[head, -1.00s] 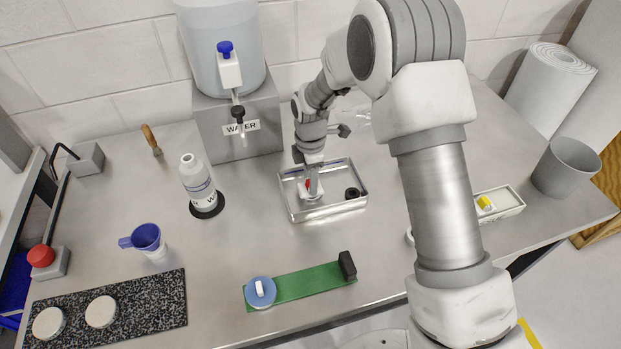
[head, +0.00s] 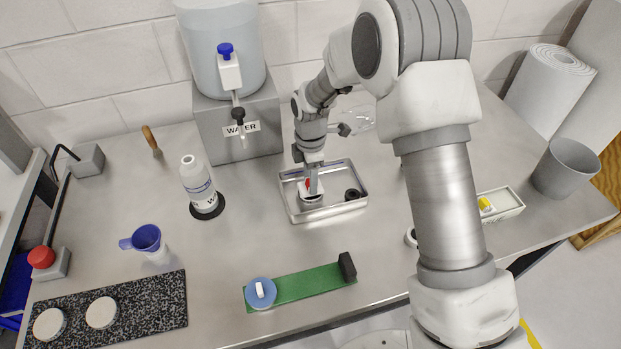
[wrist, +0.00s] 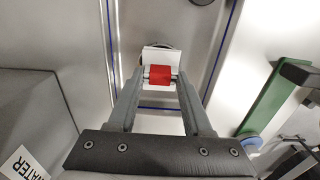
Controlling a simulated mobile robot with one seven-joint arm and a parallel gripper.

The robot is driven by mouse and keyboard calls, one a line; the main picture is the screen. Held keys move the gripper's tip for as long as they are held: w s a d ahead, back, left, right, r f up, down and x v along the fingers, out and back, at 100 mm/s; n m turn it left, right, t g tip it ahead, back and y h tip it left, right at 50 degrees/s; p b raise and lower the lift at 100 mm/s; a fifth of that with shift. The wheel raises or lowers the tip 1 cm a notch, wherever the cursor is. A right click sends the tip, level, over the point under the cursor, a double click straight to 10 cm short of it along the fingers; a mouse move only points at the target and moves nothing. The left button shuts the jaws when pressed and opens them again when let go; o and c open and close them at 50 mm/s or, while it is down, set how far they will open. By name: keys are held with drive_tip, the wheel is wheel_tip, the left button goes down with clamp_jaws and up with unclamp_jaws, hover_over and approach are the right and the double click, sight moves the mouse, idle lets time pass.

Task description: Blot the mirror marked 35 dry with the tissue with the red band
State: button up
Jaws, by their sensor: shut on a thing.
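My gripper (head: 311,188) is inside the shallow metal tray (head: 330,213), pointing down. It is shut on a white tissue with a red band; in the wrist view the red band (wrist: 160,76) sits between the fingertips and the white part (wrist: 157,58) spreads beyond them. A dark-rimmed round piece (head: 311,201), apparently a mirror, lies in the tray under the tissue, which covers most of it. Whether tissue and mirror touch is not clear. A second dark round piece (head: 352,194) lies at the tray's right end. I cannot read a 35 on either piece.
The water tank stand (head: 236,130) is behind the tray, and a white bottle (head: 197,180) stands to its left. A green strip (head: 305,284) with a blue round piece lies in front. A box (head: 510,205) with a yellow-banded item and a grey bin (head: 566,165) are at right.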

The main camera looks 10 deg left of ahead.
drive_tip(key=shift+r+p, duration=1.6)
drive_tip(key=shift+r, duration=1.45)
